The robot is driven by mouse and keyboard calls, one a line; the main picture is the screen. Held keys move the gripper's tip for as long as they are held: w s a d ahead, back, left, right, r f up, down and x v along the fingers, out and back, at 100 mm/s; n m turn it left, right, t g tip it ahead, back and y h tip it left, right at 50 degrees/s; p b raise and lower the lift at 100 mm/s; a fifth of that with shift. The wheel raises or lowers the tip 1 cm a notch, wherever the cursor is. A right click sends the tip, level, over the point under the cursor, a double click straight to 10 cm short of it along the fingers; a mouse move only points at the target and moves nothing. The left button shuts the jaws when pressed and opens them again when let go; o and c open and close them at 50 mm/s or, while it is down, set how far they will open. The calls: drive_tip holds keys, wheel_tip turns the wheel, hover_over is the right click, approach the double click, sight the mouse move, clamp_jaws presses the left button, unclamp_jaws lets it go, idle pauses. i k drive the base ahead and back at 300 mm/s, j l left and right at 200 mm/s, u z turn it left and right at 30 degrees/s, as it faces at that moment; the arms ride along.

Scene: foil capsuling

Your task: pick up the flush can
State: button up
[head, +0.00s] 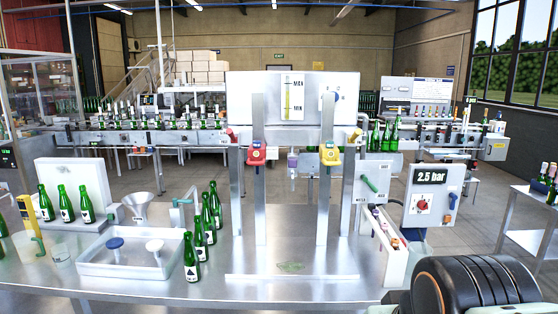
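No object in the head view is plainly marked as the flush can, and I cannot tell which vessel it is. A pale, translucent vessel (24,246) stands at the far left of the steel table, with a small clear cup (62,257) to its right. A grey funnel (137,206) stands behind the white tray. Another greyish container (416,251) is partly hidden below the 2.5 bar panel at the right. My gripper does not show. Only a dark ribbed part of my arm shows at the bottom right, well apart from these vessels.
A white tray (90,263) holds a blue-topped and a white-topped piece. Green bottles (191,262) stand in a row right of it. A steel frame with a red clamp (256,153) and a yellow clamp (330,154) rises mid-table. The front middle of the steel table (225,291) is bare.

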sight(417, 250)
drive_tip(key=z, duration=0.8)
